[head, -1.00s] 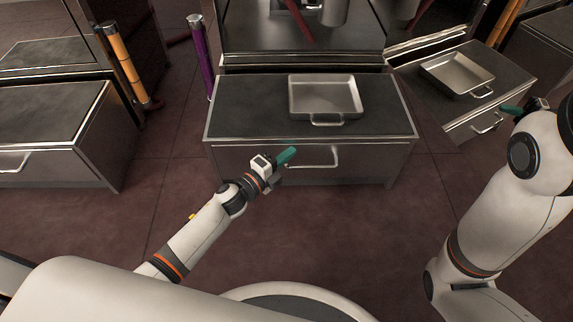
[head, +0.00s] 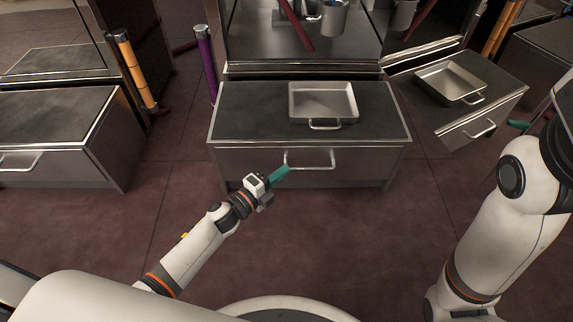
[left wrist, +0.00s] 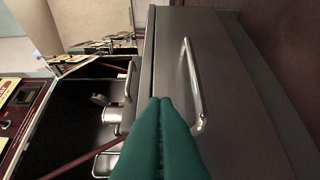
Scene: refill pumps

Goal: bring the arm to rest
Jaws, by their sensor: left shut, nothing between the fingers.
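My left gripper (head: 281,174) has teal fingers and is shut and empty. In the head view it is in front of the drawer front of the low steel cabinet, just left of the bar handle (head: 310,161). In the left wrist view its fingers (left wrist: 160,135) are pressed together, and the handle (left wrist: 190,85) shows beyond them. I cannot tell from these views how close they are to the handle. My right arm is at the right edge of the head view. A teal tip (head: 519,124) shows beside it, and the rest of that gripper is hidden or cut off.
A square metal pan (head: 322,119) rests on the low cabinet (head: 245,115). Purple (head: 205,62) and orange (head: 136,68) posts stand at the left. The floor around my left arm is clear.

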